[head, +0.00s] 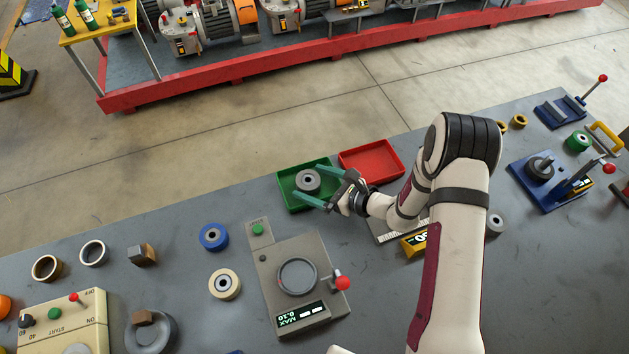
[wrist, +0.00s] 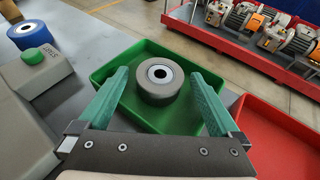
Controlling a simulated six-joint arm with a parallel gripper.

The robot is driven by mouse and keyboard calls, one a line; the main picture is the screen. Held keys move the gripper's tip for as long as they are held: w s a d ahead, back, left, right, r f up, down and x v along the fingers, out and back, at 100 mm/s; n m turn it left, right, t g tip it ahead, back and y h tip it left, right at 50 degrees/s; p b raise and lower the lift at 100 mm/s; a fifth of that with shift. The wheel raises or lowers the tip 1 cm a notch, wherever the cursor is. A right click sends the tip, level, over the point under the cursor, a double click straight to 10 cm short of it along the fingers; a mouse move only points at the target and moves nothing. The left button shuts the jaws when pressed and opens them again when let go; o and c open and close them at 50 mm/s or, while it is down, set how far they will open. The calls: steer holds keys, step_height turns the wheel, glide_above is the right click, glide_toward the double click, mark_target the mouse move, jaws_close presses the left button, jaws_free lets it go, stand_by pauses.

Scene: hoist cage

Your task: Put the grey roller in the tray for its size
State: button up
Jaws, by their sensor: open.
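The grey roller (head: 307,181) lies flat, bore up, inside the green tray (head: 285,203) in the head view. In the wrist view the grey roller (wrist: 160,82) rests on the floor of the green tray (wrist: 112,62), towards its far side. My gripper (head: 319,189) is open and empty, with its green fingers reaching over the tray. In the wrist view the fingers (wrist: 160,95) stand apart on either side of the roller, with clear gaps. The red tray (head: 372,160) is empty and stands right of the green one; its edge also shows in the wrist view (wrist: 270,140).
A grey gauge device (head: 262,285) with a round recess and red-knobbed lever stands at front left. A blue roller (head: 213,237) and a cream roller (head: 224,284) lie beside it. A yellow display (head: 414,243) is near my arm. A blue lever press (head: 545,185) stands right.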

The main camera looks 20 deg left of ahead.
steer(key=v, duration=1.2)
steer(key=shift+r, duration=0.15)
steer(key=s+d+r+n+g+h, duration=0.25)
steer(key=s+r+n+g, duration=0.25)
steer(key=s+r+n, duration=0.7)
steer(key=s+d+r+n+t+h, duration=0.2)
steer(key=s+d+r+h, duration=0.2)
steer(key=s+d+h, duration=0.5)
steer(key=s+d, duration=0.1)
steer(key=d, duration=0.1)
steer(key=shift+d+n, duration=0.3)
steer(key=shift+d, duration=0.1)
